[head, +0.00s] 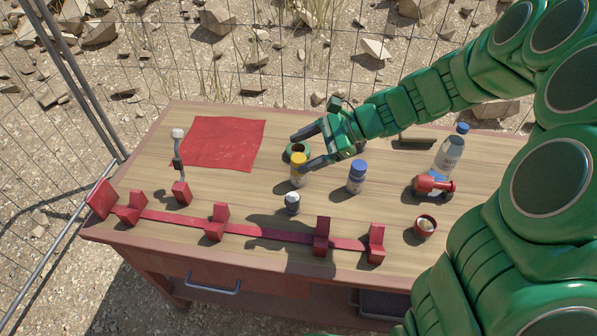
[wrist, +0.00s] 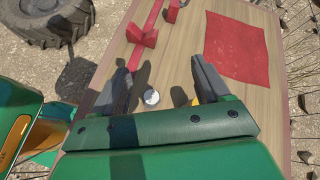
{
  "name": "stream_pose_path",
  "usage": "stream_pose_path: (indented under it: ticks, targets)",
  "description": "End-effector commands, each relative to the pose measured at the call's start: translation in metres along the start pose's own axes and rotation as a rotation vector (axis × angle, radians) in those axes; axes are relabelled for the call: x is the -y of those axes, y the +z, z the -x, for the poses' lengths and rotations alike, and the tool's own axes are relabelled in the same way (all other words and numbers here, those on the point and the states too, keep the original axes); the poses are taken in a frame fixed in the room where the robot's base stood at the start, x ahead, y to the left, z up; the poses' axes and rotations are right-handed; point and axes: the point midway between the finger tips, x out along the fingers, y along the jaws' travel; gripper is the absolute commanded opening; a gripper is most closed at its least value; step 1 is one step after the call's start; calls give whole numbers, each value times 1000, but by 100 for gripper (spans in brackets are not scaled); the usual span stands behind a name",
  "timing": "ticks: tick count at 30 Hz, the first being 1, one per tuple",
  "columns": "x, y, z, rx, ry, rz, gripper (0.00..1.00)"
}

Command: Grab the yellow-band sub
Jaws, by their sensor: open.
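The only yellow-marked thing I see on the table is a small upright bottle (head: 298,175) with a yellow top and a pale label. I cannot tell whether it is a sub. My gripper (head: 298,153) is open above the table, with its lower finger overlapping the yellow top in the head view. In the wrist view, my gripper (wrist: 160,68) shows both fingers spread. A bit of the yellow top (wrist: 196,101) shows beside the right finger, which hides most of it. I cannot tell whether they touch. Nothing is held.
A white-capped jar (head: 292,203) and blue-capped bottle (head: 357,177) stand close by. A green ring (head: 289,150) is partly behind the fingers. A red rail with blocks (head: 260,232) runs along the front. A clear bottle (head: 448,153), red valve-like part (head: 434,185) and red cup (head: 425,227) are right.

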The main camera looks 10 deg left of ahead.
Motion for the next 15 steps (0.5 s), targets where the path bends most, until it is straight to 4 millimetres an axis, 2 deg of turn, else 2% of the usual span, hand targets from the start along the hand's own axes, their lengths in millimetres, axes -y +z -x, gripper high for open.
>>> stream_pose_path:
  ticks: [3,9,15]
  targets:
    - [22,-20,-6,39,-56,-105,75]
    - [51,-55,-12,92,-141,-276,75]
    - [67,-80,-16,122,-193,-383,75]
